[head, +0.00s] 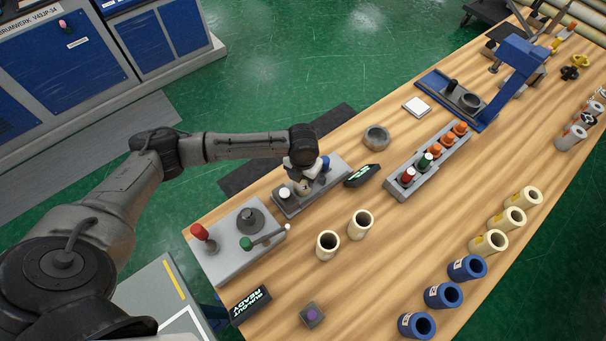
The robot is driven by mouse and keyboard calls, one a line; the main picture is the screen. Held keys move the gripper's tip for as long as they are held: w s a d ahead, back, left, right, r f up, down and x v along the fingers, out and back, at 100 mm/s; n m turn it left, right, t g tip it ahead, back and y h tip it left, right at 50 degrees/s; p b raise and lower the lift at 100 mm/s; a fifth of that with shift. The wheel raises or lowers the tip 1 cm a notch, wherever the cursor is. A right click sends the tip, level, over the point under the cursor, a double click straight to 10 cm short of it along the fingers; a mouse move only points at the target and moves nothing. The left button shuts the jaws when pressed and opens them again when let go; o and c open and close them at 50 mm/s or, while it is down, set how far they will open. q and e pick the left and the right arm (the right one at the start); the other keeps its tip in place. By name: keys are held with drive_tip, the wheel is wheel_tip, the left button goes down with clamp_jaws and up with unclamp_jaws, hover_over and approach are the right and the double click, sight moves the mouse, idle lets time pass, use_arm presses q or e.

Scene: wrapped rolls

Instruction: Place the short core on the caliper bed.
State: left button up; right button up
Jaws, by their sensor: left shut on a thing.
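My left gripper (304,176) points down over a grey bed fixture (289,209), which I take as the caliper bed. It is shut on a small cream piece, likely the short core (303,188), mostly hidden by the gripper. The piece shows low between the fingers, just over or on the bed; I cannot tell whether it touches. The bed has a white-topped post (284,192) at its left and a blue part (325,162) at its right. Two cream cores (328,245) (360,225) stand upright in front on the table. My right gripper is out of view.
A grey fixture with red and green handles (227,262) stands left of the bed. A small dark display (362,175) is at its right. A rack of coloured plugs (405,184), a grey ring (376,137) and a row of cream and blue rolls (467,268) lie further right.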

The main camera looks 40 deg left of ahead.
use_arm(q)
drive_tip(key=shift+f, duration=0.1)
drive_tip(key=o, duration=1)
wheel_tip(320, 180, up, 12)
drive_tip(key=shift+r+p, duration=0.2)
drive_tip(key=shift+p, duration=0.15)
drive_tip(key=shift+c, duration=0.4)
